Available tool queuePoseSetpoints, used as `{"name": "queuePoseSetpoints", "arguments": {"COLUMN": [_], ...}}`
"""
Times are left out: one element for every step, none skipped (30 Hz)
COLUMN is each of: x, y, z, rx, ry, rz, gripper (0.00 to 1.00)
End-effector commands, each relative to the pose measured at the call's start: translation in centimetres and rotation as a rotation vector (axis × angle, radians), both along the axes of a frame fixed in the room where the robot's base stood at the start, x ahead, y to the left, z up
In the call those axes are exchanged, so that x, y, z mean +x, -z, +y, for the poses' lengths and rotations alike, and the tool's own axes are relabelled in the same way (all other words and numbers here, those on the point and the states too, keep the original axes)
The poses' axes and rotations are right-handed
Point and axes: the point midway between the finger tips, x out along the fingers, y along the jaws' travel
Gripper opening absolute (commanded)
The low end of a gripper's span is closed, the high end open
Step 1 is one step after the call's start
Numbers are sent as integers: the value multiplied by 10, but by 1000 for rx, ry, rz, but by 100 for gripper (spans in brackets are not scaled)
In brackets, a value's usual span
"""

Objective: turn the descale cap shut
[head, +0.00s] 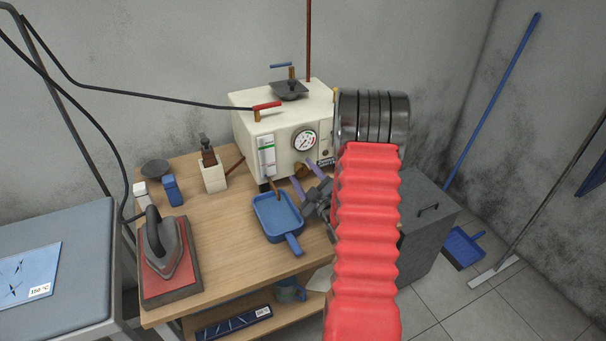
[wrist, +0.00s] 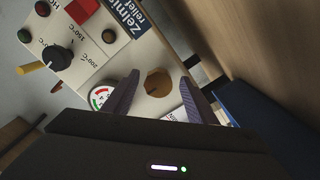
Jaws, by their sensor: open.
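The descale cap appears to be the round brass-brown knob (wrist: 158,83) low on the front of the cream boiler (head: 253,128). In the head view a small part of the knob (head: 301,171) shows beside my fingers. My gripper (wrist: 160,77) is open, with one purple-grey finger on each side of the knob in the wrist view. I cannot tell whether either finger touches it. In the head view my gripper (head: 304,177) is at the boiler's lower front, and my red arm hides the boiler's right side.
A blue dustpan-shaped tray (head: 278,218) lies on the wooden table (head: 225,260) just below my gripper. A pressure gauge (head: 305,140) and a sight glass (head: 266,158) are on the boiler front. An iron (head: 161,250) stands at front left. A grey cabinet (head: 425,235) is at right.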

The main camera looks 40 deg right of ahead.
Motion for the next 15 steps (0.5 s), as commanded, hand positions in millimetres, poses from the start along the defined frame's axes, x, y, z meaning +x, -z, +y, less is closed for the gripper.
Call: {"name": "queuePoseSetpoints", "arguments": {"x": [-5, -9, -14, -18, -22, -29, -34, -39, -46, -50, -56, -63, -67, -73, -79], "y": [0, 0, 0, 0, 0, 1, 1, 0, 0, 0, 1, 1, 1, 1, 1], "z": [1, 2, 3, 4, 6, 7, 9, 10, 12, 14, 15, 17, 18, 20, 22], "rx": [2, 2, 1, 3, 2, 3, 3, 1, 3, 3, 3, 4, 3, 3, 3], "ry": [2, 2, 3, 4, 4, 4, 4, 4, 4, 4, 4, 4, 4, 4, 5], "rz": [2, 2, 1, 2, 0, 2, 2, 1, 2, 2, 2, 2, 2, 2, 2], "gripper": [52, 52, 52, 52, 52, 52, 52, 52, 52, 52, 52, 52, 52, 52, 52]}}
